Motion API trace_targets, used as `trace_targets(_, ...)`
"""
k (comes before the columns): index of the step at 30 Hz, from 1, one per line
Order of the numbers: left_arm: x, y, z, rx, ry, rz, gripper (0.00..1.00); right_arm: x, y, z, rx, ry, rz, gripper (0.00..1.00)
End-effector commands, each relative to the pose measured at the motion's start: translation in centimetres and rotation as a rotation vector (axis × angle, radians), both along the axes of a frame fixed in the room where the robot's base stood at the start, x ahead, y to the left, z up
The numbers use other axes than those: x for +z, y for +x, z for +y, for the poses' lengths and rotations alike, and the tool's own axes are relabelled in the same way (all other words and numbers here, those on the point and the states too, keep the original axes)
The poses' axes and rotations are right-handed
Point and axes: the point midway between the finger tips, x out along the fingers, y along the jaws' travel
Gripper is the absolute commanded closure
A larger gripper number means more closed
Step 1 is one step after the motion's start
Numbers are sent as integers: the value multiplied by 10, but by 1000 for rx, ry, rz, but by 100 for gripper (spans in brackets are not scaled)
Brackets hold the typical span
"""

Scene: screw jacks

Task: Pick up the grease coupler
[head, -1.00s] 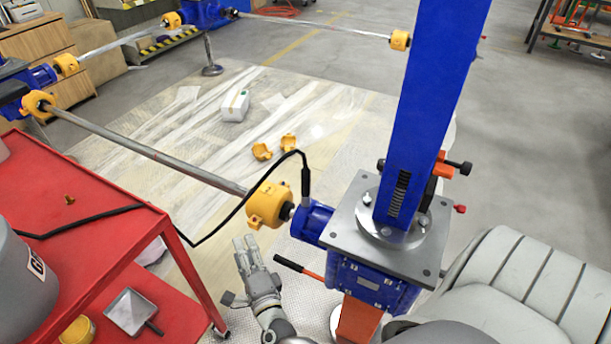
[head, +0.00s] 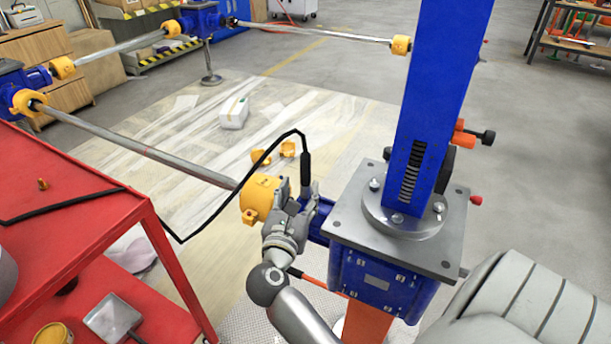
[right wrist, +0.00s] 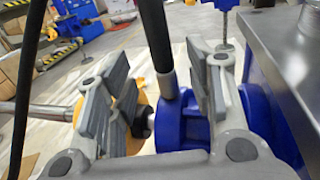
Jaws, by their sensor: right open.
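The grease coupler is the end of a black hose and stands upright on the blue screw jack's side housing; its dark sleeve shows in the head view (head: 305,168). In the right wrist view its grey lower end (right wrist: 168,86) sits on the blue round housing (right wrist: 182,125). My right gripper (head: 291,194) is at the coupler. In the right wrist view the gripper (right wrist: 162,88) is open, with one finger on each side of the coupler and a gap to each. The coupler's lower end is hidden by the gripper in the head view. My left gripper is not in view.
A yellow shaft cover (head: 259,198) is just left of the gripper, on a long steel shaft (head: 150,152). The jack's grey plate (head: 345,222) and tall blue column (head: 433,100) stand to the right. A red cart (head: 85,235) is at left; the hose crosses it.

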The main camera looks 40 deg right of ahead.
Motion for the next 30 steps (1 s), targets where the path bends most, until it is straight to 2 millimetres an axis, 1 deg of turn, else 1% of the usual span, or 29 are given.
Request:
trace_targets(5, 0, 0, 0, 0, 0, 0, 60, 0, 8, -11, 0, -2, 0, 52)
trace_targets(12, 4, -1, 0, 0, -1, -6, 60, 2, 28, -40, 0, -6, 2, 52)
trace_targets(15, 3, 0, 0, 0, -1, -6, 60, 2, 34, -47, 1, -4, 2, 52)
trace_targets(23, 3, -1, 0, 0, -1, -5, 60, 2, 36, -50, 1, -3, 2, 52)
trace_targets(26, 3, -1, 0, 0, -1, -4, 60, 2, 36, -50, 1, -3, 2, 62)
trace_targets(30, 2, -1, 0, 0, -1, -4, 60, 2, 36, -50, 1, -3, 2, 80)
